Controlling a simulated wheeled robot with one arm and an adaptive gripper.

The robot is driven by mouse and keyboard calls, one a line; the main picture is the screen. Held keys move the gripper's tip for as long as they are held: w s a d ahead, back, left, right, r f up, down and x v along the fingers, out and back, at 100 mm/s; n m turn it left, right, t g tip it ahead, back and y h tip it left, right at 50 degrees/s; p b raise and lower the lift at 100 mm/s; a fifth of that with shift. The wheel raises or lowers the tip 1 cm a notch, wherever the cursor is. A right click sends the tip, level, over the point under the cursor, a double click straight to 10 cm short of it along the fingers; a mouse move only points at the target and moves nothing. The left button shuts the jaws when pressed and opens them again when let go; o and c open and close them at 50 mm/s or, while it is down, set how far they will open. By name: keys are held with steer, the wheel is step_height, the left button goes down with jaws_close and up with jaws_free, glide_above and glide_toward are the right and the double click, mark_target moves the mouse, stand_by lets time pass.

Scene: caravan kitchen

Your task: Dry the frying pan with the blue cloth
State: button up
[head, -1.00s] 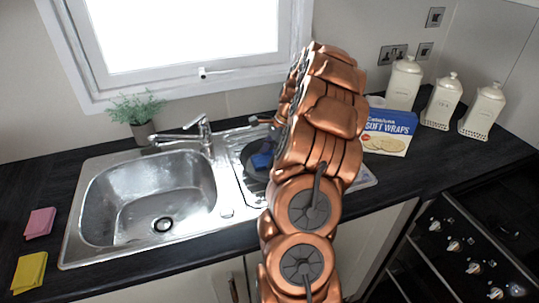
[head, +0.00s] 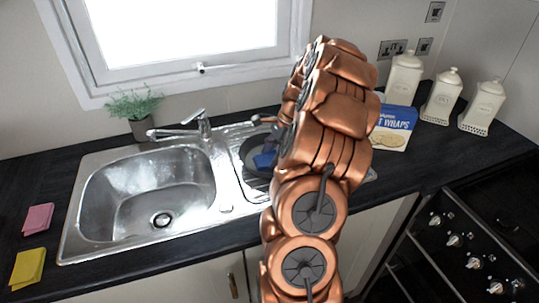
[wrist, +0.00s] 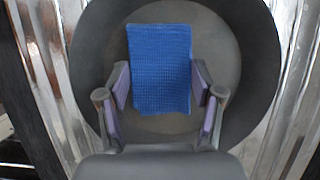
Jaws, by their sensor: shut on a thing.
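The dark frying pan (head: 254,146) sits on the metal drainer to the right of the sink bowl, partly hidden behind my arm. In the wrist view the pan (wrist: 218,50) fills most of the picture, seen from above. The blue cloth (head: 265,160) is over the pan's inside; in the wrist view the cloth (wrist: 160,65) is a flat, textured rectangle. My gripper (wrist: 160,88) is shut on the cloth, with a purple-padded finger at each side of it. Whether the cloth touches the pan's base I cannot tell. My arm hides the gripper's fingers in the head view.
The empty sink bowl (head: 148,200) and tap (head: 185,130) are left of the pan. A pink cloth (head: 38,219) and a yellow cloth (head: 29,268) lie on the far left worktop.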

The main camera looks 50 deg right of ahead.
steer(key=shift+s+d+f, duration=0.1)
steer(key=shift+s+d, duration=0.3)
steer(key=shift+d, duration=0.35)
steer(key=shift+w+d, duration=0.1)
steer(key=shift+w+d, duration=0.35)
steer(key=shift+d, duration=0.2)
steer(key=shift+a, duration=0.1)
steer(key=shift+w+a+r, duration=0.2)
steer(key=shift+w+a, duration=0.2)
steer(key=shift+a, duration=0.2)
steer(key=shift+r+p, duration=1.45)
steer(key=shift+r, duration=2.8)
